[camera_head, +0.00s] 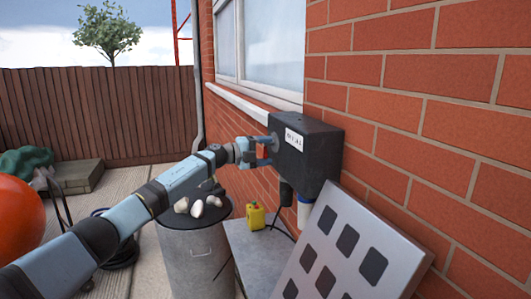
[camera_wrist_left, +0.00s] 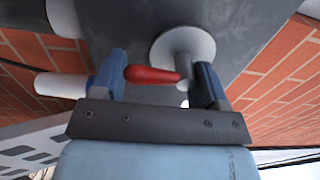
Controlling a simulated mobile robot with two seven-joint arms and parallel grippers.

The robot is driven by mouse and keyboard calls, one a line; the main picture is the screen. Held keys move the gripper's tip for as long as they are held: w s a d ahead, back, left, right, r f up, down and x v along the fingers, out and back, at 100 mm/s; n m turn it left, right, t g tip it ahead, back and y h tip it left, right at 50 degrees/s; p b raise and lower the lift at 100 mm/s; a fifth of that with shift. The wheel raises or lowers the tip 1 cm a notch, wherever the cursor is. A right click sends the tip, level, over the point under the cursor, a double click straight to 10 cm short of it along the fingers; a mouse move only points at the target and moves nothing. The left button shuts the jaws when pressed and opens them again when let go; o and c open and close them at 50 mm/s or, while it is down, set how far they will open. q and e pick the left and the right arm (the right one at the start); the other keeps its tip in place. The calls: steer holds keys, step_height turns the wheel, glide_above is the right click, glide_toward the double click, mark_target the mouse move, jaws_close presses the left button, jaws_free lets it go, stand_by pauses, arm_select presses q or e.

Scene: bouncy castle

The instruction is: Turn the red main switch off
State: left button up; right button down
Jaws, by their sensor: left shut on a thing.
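The red main switch (camera_wrist_left: 152,75) is a short red handle beside a pale round boss on the dark box (camera_head: 308,150), which is mounted on the brick wall. In the head view only a small red patch of the switch (camera_head: 261,151) shows between the fingers. My left gripper (camera_head: 268,149) is at the left face of the box. In the left wrist view my left gripper (camera_wrist_left: 160,80) has its two blue fingers at either end of the red handle and is shut on it. My right gripper is not in view.
A grey board with dark squares (camera_head: 347,240) leans below the box. A yellow canister (camera_head: 255,216) stands on a grey surface (camera_head: 245,245). A metal drum (camera_head: 190,260) carries pale stones (camera_head: 197,208). A window (camera_head: 272,45) is above, an orange ball (camera_head: 18,222) far left.

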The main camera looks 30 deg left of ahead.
arm_select(q)
steer(key=shift+d+f, duration=0.1)
steer(key=shift+f, duration=0.45)
steer(key=o, duration=0.7)
steer(key=shift+o, duration=0.2)
steer(key=shift+r, duration=0.1)
steer(key=shift+w+r, duration=0.1)
steer(key=shift+r, duration=0.05)
steer(key=b+v, duration=0.2)
steer(key=v, duration=1.2)
steer(key=shift+w, duration=0.1)
